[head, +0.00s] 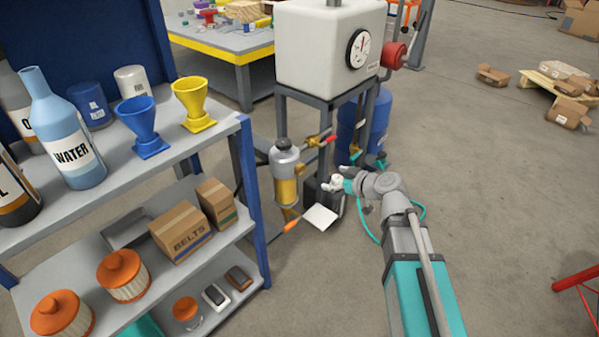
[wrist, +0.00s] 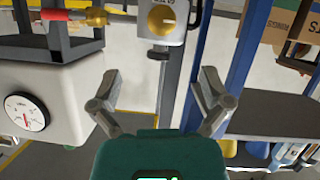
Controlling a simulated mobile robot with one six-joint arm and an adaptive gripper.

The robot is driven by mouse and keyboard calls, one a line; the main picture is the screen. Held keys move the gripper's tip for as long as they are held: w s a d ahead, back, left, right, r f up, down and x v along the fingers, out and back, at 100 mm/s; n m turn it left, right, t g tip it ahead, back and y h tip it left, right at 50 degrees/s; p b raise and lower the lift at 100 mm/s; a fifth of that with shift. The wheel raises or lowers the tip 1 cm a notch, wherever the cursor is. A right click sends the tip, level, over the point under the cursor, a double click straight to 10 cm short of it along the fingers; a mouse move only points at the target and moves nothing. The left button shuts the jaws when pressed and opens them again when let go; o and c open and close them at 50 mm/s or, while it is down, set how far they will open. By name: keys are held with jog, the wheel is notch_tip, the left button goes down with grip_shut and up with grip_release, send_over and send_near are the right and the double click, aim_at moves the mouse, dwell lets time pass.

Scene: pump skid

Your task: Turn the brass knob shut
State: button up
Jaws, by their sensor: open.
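A brass fitting (head: 318,142) with a red grip (head: 329,139) sits on the pipe between the grey-and-amber cylinder unit (head: 285,180) and the white tank's stand. In the wrist view, which looks upside down, the brass fitting (wrist: 96,17) and red grip (wrist: 54,15) show at top left. The unit (wrist: 175,20) is at top centre, with a round amber window and a dark cap. I cannot tell for certain which brass part is the knob. My gripper (head: 337,188) is right of the unit, apart from it. In the wrist view my gripper (wrist: 160,92) is open and empty.
The white tank (head: 325,45) with a dial gauge stands on a dark frame. A blue drum (head: 365,120) is behind my arm. The loaded shelf (head: 245,190) stands left of the unit. An orange handle (head: 291,226) sticks out low. The floor at right is mostly clear.

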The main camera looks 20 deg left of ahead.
aim_at(304, 171)
jog(key=b+x, duration=0.5)
jog(key=x, duration=0.8)
jog(key=shift+w+a+f, duration=0.15)
jog(key=shift+w+a, duration=0.05)
jog(key=shift+a, duration=0.15)
